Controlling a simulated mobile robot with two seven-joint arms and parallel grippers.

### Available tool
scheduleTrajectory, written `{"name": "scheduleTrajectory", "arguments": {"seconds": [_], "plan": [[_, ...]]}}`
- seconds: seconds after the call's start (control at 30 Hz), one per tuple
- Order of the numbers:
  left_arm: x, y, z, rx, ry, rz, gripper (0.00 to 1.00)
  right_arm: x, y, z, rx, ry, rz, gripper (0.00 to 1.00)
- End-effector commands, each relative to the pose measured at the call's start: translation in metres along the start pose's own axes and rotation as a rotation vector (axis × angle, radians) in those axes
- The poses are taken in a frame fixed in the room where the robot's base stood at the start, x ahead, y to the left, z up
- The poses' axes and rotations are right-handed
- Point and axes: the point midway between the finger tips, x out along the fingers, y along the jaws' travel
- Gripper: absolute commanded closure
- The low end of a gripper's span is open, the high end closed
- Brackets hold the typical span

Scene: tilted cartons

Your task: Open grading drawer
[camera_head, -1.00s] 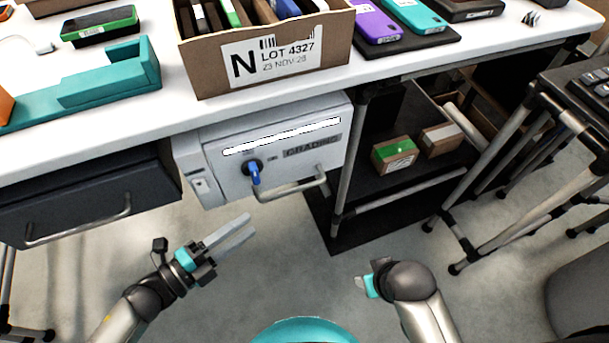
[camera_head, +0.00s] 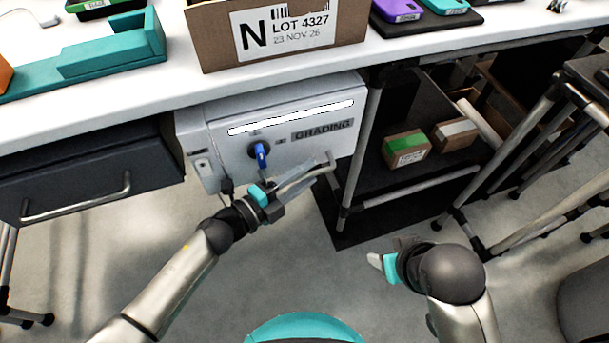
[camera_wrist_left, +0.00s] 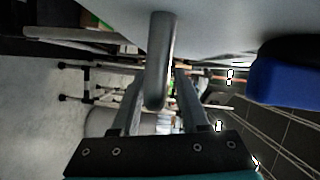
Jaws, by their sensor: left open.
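The grading drawer (camera_head: 224,152) is a light grey unit under the worktop, labelled GRADING, and its front looks shut. A blue key or knob (camera_head: 262,155) sits on its front; something blue also shows at the right of the left wrist view (camera_wrist_left: 283,82). The drawer's bar handle (camera_head: 332,182) is partly hidden by my left gripper (camera_head: 318,170). In the left wrist view the handle (camera_wrist_left: 160,50) stands between the two fingers of that gripper (camera_wrist_left: 157,88), which is open around it. My right gripper (camera_head: 383,262) is low at the right, away from the drawer, its jaws unclear.
A dark drawer (camera_head: 85,180) with its own handle is at the left. A dark shelf (camera_head: 372,190) with small cartons (camera_head: 405,148) stands right of the grading drawer. A lot box (camera_head: 225,40) and a teal holder (camera_head: 85,72) are on the worktop. Open floor lies below.

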Motion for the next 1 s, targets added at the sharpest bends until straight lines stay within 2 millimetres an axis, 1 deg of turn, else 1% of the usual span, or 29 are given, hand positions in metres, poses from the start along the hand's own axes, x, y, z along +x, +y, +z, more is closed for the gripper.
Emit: {"name": "scheduleTrajectory", "arguments": {"seconds": [0.3,0.7,1.0], "plan": [[0.0022,0.0000,0.0000,0.000,0.000,0.001,0.55,-0.0019,0.0003,-0.0008,0.000,0.003,0.001,0.50],[0.0018,0.0000,0.0000,0.000,0.000,0.000,1.00,-0.0018,0.0005,-0.0010,0.000,0.004,0.001,0.50],[0.0017,0.0001,0.0001,0.000,0.000,0.000,1.00,-0.0017,0.0004,-0.0010,0.000,0.004,0.001,0.50]]}}
